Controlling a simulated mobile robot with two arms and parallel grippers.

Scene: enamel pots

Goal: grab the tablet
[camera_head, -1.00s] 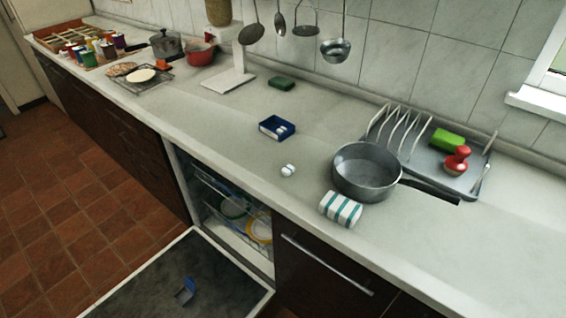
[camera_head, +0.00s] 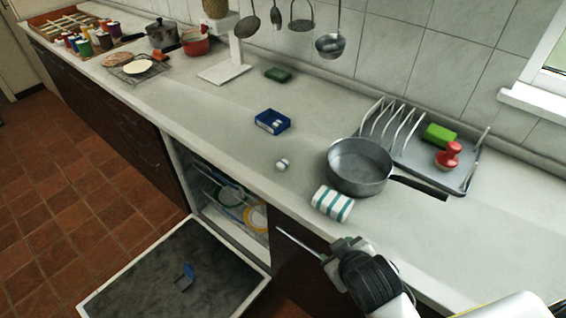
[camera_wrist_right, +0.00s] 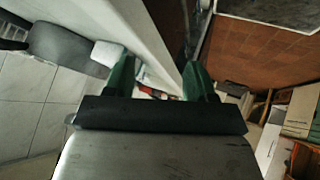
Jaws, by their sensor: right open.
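A small white tablet (camera_head: 282,165) lies on the counter (camera_head: 225,130), between a blue box (camera_head: 272,122) with white pieces in it and a striped cloth (camera_head: 332,204). My right gripper (camera_head: 345,245) is at the counter's front edge, below the cloth and to the lower right of the tablet, apart from it. In the right wrist view its green fingers (camera_wrist_right: 160,78) are spread with nothing between them. I cannot make out the tablet in that view. My left gripper is not in view.
A grey pan (camera_head: 360,165) stands right of the tablet, its handle pointing right. Behind it is a dish rack (camera_head: 405,140) with a green sponge and a red-handled brush. The open dishwasher door (camera_head: 150,285) lies below. The counter left of the tablet is clear.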

